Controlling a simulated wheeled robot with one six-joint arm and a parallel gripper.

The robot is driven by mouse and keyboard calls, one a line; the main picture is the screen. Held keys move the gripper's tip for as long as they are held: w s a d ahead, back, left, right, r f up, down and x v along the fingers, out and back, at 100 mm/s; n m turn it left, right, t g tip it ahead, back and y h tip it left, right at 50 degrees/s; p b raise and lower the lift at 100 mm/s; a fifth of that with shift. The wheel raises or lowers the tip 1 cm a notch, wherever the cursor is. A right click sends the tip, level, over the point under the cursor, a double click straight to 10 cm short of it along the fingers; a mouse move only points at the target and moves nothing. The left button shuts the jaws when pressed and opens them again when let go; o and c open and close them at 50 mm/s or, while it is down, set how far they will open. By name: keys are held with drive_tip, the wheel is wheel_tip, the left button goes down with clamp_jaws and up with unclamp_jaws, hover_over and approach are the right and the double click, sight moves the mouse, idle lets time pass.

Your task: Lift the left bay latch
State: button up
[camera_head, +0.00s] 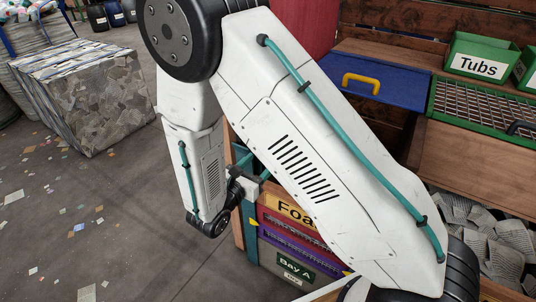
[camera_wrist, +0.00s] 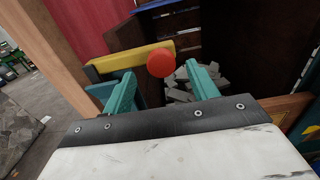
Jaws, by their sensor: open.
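In the wrist view, a yellow bar (camera_wrist: 130,59) with a round red knob (camera_wrist: 161,63) at its right end crosses in front of a dark opening. It looks like the latch. My gripper (camera_wrist: 160,70) is open, with one teal finger on each side of the knob. The knob appears between and slightly beyond the fingertips, and I cannot tell whether either touches it. Nothing is held. In the head view, my gripper is partly hidden by my arm beside the bay unit with a "Bay A" sign (camera_head: 293,265); the latch is hidden there.
Grey pieces (camera_wrist: 183,85) lie inside the opening. A blue lid (camera_head: 385,83) with a yellow handle, a green mesh cover (camera_head: 483,103) and a green "Tubs" box (camera_head: 484,60) are at the right. A bale (camera_head: 88,97) stands at the left. The floor between is open, with scattered scraps.

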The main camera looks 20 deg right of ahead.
drive_tip(key=shift+x, duration=2.8)
clamp_jaws()
